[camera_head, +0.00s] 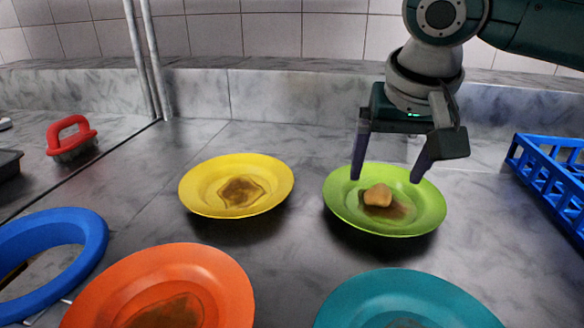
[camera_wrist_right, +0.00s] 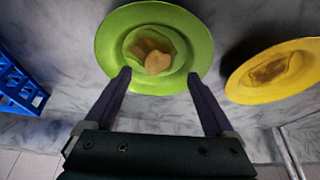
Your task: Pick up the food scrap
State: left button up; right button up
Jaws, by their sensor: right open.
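The food scrap (camera_head: 377,195) is a small tan lump lying on a brown stain in the green plate (camera_head: 341,205). In the right wrist view the scrap (camera_wrist_right: 157,62) shows inside the green plate (camera_wrist_right: 113,45), a little beyond the fingertips. My right gripper (camera_head: 386,178) is open and empty, with its fingers pointing down above the back part of the green plate. In the wrist view its two fingers (camera_wrist_right: 159,74) stand apart on either side of the scrap, not touching it. My left gripper is in neither view.
A yellow plate (camera_head: 193,192), an orange plate (camera_head: 240,290) and a teal plate (camera_head: 345,296), the first two visibly stained, stand around. A blue rack (camera_head: 545,175) is at right. A blue ring (camera_head: 95,240) and red-handled brush (camera_head: 72,135) are at left. A wall closes the back.

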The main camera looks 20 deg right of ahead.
aim_at(380, 190)
jog(key=x, duration=0.2)
jog(key=b+x, duration=0.1)
jog(key=x, duration=0.3)
jog(key=shift+w+d+f, duration=0.1)
jog(key=shift+w+d, duration=0.2)
jog(key=shift+d, duration=0.05)
grip_shut()
dwell(0.4)
